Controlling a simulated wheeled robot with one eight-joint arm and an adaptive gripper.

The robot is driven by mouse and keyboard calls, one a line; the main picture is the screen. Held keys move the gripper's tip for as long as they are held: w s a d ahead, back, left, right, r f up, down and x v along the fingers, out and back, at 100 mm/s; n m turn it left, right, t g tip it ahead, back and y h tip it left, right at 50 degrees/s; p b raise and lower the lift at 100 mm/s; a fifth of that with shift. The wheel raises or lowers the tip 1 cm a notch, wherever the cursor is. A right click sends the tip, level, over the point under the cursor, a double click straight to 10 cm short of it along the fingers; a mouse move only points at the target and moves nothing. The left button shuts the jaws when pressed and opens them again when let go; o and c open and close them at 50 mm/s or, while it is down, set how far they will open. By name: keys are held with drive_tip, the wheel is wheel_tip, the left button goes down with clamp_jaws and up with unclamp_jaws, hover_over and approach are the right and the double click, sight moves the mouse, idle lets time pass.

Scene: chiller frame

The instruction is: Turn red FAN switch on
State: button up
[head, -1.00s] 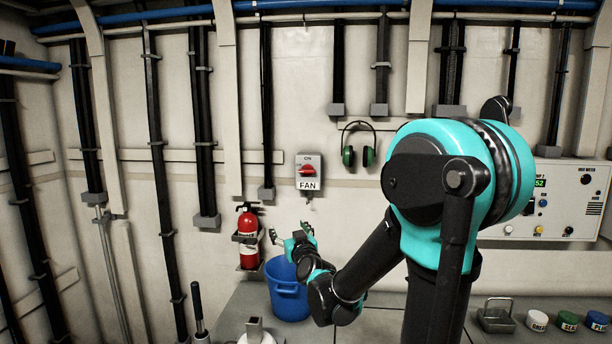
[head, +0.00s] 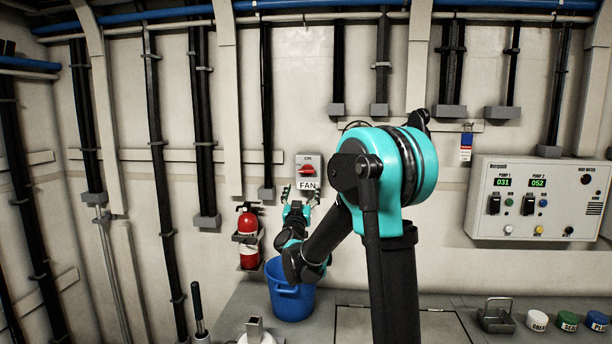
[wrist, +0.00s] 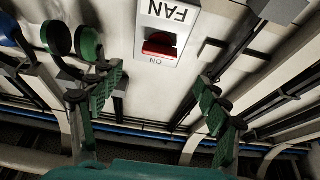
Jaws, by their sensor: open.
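The handle lies roughly horizontal. In the wrist view the box appears upside down, with the red handle (wrist: 159,49) seen between and beyond the two open fingers (wrist: 160,88). Nothing is between the fingers, and they appear apart from the handle.
A red fire extinguisher (head: 248,238) hangs on the wall left of my gripper. A blue bucket (head: 290,300) stands below it. Green ear defenders (wrist: 88,44) hang beside the switch. A pump panel (head: 545,200) is at right. The wall around the switch is mostly clear.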

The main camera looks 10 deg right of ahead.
sight(306, 173)
drive_tip(key=x, duration=1)
drive_tip(key=shift+r, duration=0.1)
drive_tip(key=shift+c, duration=0.6)
drive_tip(key=c, duration=1)
drive_tip(key=shift+c, duration=0.2)
